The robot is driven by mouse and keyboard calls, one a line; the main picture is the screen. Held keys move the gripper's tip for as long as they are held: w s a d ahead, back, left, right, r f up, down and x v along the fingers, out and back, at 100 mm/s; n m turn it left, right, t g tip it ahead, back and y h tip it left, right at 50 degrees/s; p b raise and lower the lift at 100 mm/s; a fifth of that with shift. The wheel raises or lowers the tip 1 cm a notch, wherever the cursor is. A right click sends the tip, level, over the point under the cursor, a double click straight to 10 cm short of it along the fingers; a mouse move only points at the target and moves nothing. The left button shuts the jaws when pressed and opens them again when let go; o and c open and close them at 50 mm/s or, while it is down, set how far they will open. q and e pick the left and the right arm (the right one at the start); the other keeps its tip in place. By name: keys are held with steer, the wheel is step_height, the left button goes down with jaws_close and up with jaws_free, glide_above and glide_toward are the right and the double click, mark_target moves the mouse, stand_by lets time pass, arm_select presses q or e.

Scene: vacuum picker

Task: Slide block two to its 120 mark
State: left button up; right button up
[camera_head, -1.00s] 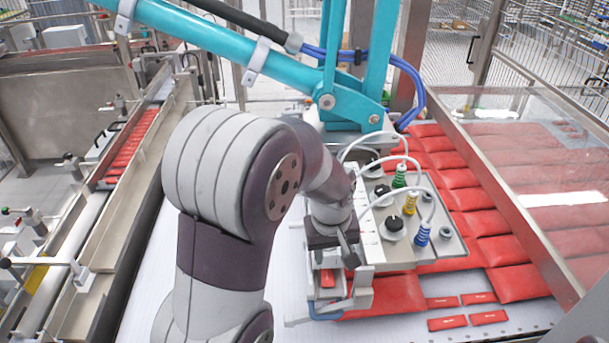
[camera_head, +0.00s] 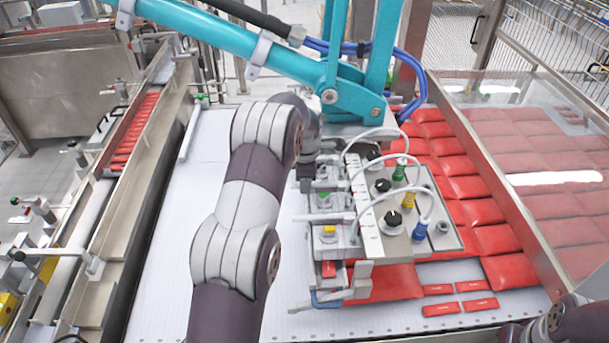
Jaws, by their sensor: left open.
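The vacuum picker head (camera_head: 425,215) hangs from a turquoise arm, low over red packs. On its left side are several small clamp-like blocks: one with a green top (camera_head: 323,199), one with a yellow top (camera_head: 328,233) and one with a red top (camera_head: 328,268). A pale strip (camera_head: 366,212) runs beside them. Numbers and marks are too small to read, so I cannot tell which block is two. My left gripper (camera_head: 307,184) is open at the far end of this row, near the green-topped block, partly hidden by my own arm. Contact cannot be told. My right gripper is out of view.
Red packs (camera_head: 476,212) lie along the right under the head, beside a clear guard panel (camera_head: 545,150). Small red packs (camera_head: 442,309) lie at the front. The turquoise picker arm (camera_head: 270,55) crosses above. The white belt (camera_head: 180,250) at left is free.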

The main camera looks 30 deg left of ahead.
arm_select(q)
steer(key=shift+f, duration=0.25)
steer(key=shift+s+f, duration=0.1)
steer(key=shift+d, duration=0.1)
jaws_close()
steer(key=shift+s+d+f+b, duration=0.1)
steer(key=shift+s+d+b, duration=0.3)
steer(key=shift+s, duration=0.15)
steer(key=shift+s+d+b, duration=0.25)
steer(key=shift+s+b, duration=0.15)
steer(key=shift+s, duration=0.1)
